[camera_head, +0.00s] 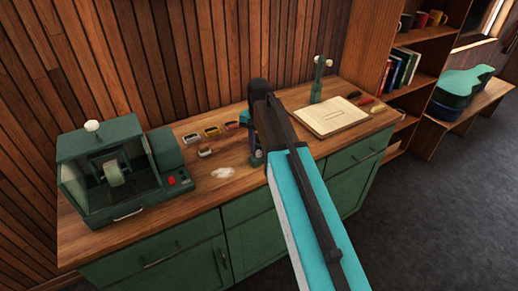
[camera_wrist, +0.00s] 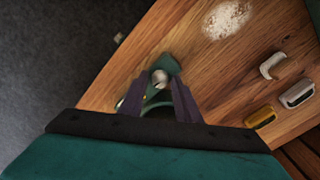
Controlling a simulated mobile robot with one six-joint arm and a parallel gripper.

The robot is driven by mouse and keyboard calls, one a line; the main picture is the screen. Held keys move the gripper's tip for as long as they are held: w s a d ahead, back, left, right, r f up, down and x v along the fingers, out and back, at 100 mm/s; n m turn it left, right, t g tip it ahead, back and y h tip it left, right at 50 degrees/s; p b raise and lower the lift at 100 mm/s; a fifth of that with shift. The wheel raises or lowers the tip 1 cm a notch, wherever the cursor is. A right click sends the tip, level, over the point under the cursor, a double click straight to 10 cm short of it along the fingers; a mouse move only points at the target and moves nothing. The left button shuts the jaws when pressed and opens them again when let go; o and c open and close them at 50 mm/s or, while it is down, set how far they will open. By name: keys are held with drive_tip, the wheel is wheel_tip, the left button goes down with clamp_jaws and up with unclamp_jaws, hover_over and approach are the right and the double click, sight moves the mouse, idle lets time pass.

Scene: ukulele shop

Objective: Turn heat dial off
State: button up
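A small green device with a pale, rounded knob (camera_wrist: 160,77) stands on the wooden worktop, and the knob may be the heat dial. No dial markings are readable. In the wrist view, my gripper (camera_wrist: 157,86) has its two dark fingers apart, one on each side of the green device, with the knob showing just beyond the tips. I cannot tell whether the fingers touch it. In the head view, my arm hides most of this device and the fingertips.
A green machine (camera_head: 165,150) with a wheel and a red switch stands at the left of the worktop (camera_head: 215,190). Green cabinets are below.

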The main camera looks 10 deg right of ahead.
clamp_jaws()
drive_tip(key=shift+n, duration=0.5)
drive_tip(key=n, duration=0.3)
drive_tip(key=shift+n, duration=0.3)
drive_tip(key=n, duration=0.9)
drive_tip(key=shift+n, duration=0.4)
drive_tip(key=n, duration=0.5)
drive_tip(key=shift+n, duration=0.3)
